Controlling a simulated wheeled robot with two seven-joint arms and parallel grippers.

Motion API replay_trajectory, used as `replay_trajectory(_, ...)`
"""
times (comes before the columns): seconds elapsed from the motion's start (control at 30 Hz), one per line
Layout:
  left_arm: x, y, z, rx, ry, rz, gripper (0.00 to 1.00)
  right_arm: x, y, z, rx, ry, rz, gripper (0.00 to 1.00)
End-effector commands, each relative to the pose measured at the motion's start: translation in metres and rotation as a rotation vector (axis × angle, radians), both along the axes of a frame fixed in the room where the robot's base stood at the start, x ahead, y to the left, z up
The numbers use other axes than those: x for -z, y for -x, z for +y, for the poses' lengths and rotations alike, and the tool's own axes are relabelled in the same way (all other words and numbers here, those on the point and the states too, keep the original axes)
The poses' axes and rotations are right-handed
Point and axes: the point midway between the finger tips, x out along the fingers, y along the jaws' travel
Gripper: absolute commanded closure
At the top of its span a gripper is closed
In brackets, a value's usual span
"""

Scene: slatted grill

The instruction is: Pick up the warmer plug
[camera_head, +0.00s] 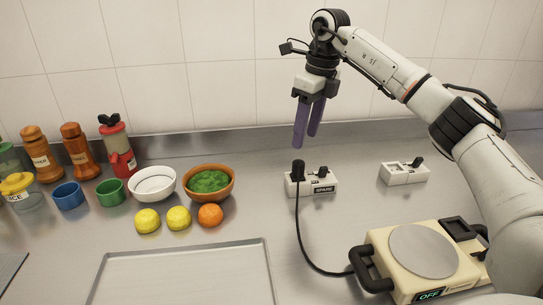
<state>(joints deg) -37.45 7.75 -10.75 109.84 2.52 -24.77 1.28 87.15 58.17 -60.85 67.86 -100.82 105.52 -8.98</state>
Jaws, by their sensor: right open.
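The warmer plug (298,171) is black and stands upright in the left part of a white socket block labelled SPARE (326,189). Its black cord (303,244) runs down and right to the cream warmer (425,260), which has a round grey plate and an OFF display. My right gripper (306,141) has purple fingers pointing down. It is open and empty, above the plug and apart from it. My left gripper is not in view.
A second white socket block (397,180) with a black piece sits to the right. Bowls (152,184), yellow and orange fruit (178,218), cups and shaker bottles stand at left. A metal tray (180,280) lies in front. The tiled wall is close behind.

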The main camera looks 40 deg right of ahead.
Motion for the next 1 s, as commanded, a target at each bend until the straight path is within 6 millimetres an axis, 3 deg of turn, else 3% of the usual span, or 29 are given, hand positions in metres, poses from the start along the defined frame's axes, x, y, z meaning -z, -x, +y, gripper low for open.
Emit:
replay_trajectory(0.2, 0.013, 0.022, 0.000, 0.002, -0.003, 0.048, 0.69, 0.028, -0.002, 0.001, 0.001, 0.000, 0.003, 0.53)
replay_trajectory(0.37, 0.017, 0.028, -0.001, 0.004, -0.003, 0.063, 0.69, 0.047, -0.005, 0.002, 0.000, 0.000, 0.003, 0.53)
replay_trajectory(0.53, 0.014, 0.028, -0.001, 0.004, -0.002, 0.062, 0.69, 0.059, -0.007, 0.004, -0.001, 0.000, 0.003, 0.53)
replay_trajectory(0.8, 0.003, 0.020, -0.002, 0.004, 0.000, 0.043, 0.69, 0.096, -0.010, 0.009, 0.001, -0.001, 0.002, 0.53)
replay_trajectory(1.0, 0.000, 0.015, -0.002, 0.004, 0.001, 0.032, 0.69, 0.102, -0.012, 0.009, 0.000, -0.001, 0.000, 0.53)
